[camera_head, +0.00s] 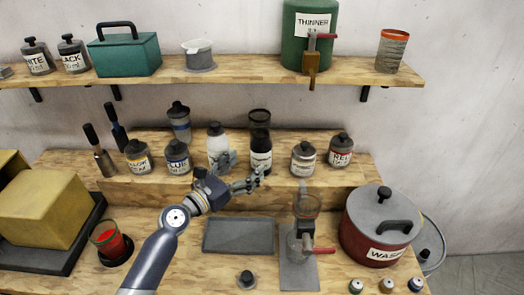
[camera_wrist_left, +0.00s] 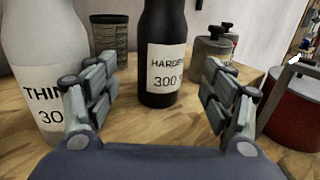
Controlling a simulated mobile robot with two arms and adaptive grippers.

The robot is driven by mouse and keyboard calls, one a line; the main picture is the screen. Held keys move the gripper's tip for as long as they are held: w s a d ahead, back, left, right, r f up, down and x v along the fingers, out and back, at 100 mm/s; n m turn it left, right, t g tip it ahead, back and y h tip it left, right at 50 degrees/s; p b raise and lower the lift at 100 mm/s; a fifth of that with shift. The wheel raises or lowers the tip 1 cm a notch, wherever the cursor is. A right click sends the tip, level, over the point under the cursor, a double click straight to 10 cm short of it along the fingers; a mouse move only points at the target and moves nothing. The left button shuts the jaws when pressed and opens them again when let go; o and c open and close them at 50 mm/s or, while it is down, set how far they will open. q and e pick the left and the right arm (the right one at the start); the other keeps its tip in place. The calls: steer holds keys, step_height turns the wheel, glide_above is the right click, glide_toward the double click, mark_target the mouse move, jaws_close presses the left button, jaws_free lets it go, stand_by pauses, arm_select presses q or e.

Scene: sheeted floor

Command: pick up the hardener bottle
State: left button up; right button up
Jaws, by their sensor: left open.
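The hardener bottle (camera_head: 260,149) is black with a white label and stands upright on the raised wooden step. In the left wrist view the bottle (camera_wrist_left: 163,62) stands ahead, between the two fingers but beyond their tips, with its label facing me. My left gripper (camera_wrist_left: 158,88) is open and empty; in the head view the gripper (camera_head: 248,174) is just in front of the bottles, low and near the step. A white thinner bottle (camera_wrist_left: 45,65) is close beside the left finger. The thinner bottle (camera_head: 217,146) is partly hidden by the gripper in the head view. My right gripper is not in view.
Small grey-lidded jars (camera_head: 303,158) stand right of the hardener bottle, others (camera_head: 177,157) to the left. A mesh cup (camera_wrist_left: 108,40) is behind it. A red waste can (camera_head: 375,228) stands at front right. A grey tray (camera_head: 238,236) lies below the step.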

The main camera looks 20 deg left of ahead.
mark_target(254, 160)
arm_select(q)
steer(key=shift+x, duration=1.2)
steer(key=x, duration=0.4)
steer(key=shift+f+p, duration=0.1)
steer(key=shift+p, duration=0.25)
steer(key=shift+w+d, duration=0.2)
steer(key=shift+w, duration=0.1)
steer(key=shift+w+d+f, duration=0.1)
steer(key=shift+w, duration=0.25)
steer(key=shift+s, duration=0.1)
steer(key=shift+c, duration=0.7)
steer(key=c, duration=1.4)
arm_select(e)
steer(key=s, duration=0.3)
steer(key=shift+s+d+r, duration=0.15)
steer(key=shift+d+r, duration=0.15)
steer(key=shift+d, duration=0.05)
